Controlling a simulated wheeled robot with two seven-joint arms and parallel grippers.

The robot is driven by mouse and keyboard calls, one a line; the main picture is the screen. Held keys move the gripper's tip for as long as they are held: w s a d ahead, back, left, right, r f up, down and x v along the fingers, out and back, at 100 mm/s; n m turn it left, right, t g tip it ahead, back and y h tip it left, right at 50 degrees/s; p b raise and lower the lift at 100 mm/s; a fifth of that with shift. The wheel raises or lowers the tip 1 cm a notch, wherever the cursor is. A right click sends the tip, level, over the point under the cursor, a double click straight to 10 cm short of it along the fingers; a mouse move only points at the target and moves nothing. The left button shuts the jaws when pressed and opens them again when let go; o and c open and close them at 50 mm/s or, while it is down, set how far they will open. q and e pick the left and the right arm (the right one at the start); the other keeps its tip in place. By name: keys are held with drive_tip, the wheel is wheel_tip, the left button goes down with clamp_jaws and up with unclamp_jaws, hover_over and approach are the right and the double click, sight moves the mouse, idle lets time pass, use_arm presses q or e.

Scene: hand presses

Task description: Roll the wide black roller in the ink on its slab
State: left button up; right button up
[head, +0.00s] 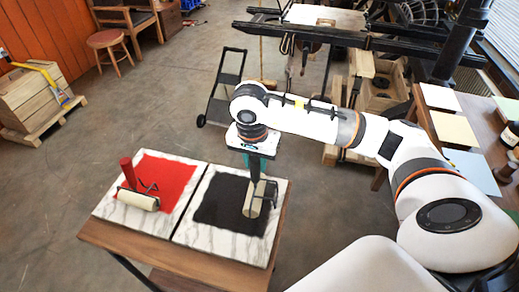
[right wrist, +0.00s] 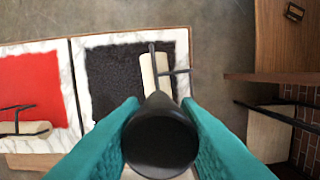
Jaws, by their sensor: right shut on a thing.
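The black-handled roller has a cream cylinder (head: 257,201) that rests on or just above the black ink patch (head: 225,197) on the right marble slab (head: 195,240), near the patch's right side. My right gripper (head: 255,163) is above it, shut on the upright black handle. In the right wrist view the teal fingers (right wrist: 160,112) flank the round handle end (right wrist: 160,138), and the cylinder (right wrist: 148,72) and its frame show beyond, over the ink. Whether the cylinder touches the ink is hard to tell. My left gripper is not in view.
A red ink patch (head: 166,184) on the left slab (head: 110,207) carries a red-handled roller (head: 138,200). Both slabs lie on a wooden table (head: 150,258). A folding cart (head: 222,95) stands behind. A side table with paper sheets (head: 455,130) is at right.

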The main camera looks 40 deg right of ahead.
drive_tip(key=shift+m, duration=0.4)
drive_tip(key=f, duration=0.1)
drive_tip(key=d+f+b, duration=0.1)
drive_tip(key=f+b, duration=0.1)
drive_tip(key=shift+s+d+f, duration=0.1)
drive_tip(key=shift+d+f, duration=0.15)
drive_tip(key=shift+f, duration=0.15)
drive_tip(key=shift+f+b, duration=0.3)
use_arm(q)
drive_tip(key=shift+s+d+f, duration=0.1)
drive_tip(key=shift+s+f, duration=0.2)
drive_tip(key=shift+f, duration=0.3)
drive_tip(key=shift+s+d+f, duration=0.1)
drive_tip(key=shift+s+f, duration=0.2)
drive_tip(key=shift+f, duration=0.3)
use_arm(e)
drive_tip(key=shift+f, duration=0.2)
use_arm(q)
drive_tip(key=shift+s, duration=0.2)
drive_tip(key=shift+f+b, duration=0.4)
drive_tip(key=shift+b, duration=0.05)
use_arm(e)
drive_tip(key=shift+f, duration=0.35)
